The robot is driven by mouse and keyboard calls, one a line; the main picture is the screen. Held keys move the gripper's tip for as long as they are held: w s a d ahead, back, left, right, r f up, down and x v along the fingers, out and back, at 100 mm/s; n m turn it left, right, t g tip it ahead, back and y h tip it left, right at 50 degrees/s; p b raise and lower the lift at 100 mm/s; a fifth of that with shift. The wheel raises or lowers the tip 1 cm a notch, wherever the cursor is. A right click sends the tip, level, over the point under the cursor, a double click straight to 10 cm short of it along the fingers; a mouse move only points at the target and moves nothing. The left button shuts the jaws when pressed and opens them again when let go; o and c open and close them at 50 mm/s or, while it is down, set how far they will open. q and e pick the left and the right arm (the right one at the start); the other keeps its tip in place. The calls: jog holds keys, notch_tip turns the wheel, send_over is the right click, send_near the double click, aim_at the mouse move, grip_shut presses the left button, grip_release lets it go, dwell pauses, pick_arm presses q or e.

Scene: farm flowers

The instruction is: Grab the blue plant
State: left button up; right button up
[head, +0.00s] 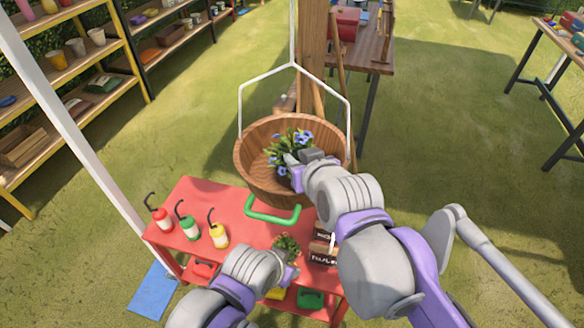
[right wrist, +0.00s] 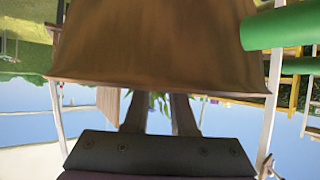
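The blue plant (head: 293,143), with blue flowers and green leaves, is in the hanging wooden basket (head: 255,150). My right gripper (head: 303,158) is at the plant's right side, inside the basket's rim.
White hanger rods (head: 241,105) rise beside the basket, and a wooden post (head: 313,60) stands behind it. The red table (head: 190,195) carries several bottles (head: 189,227). A green handle (head: 273,216) is in front of the basket.

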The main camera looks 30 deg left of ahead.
aim_at(292, 154)
jog(key=x, duration=0.4)
grip_shut()
dwell(1.4)
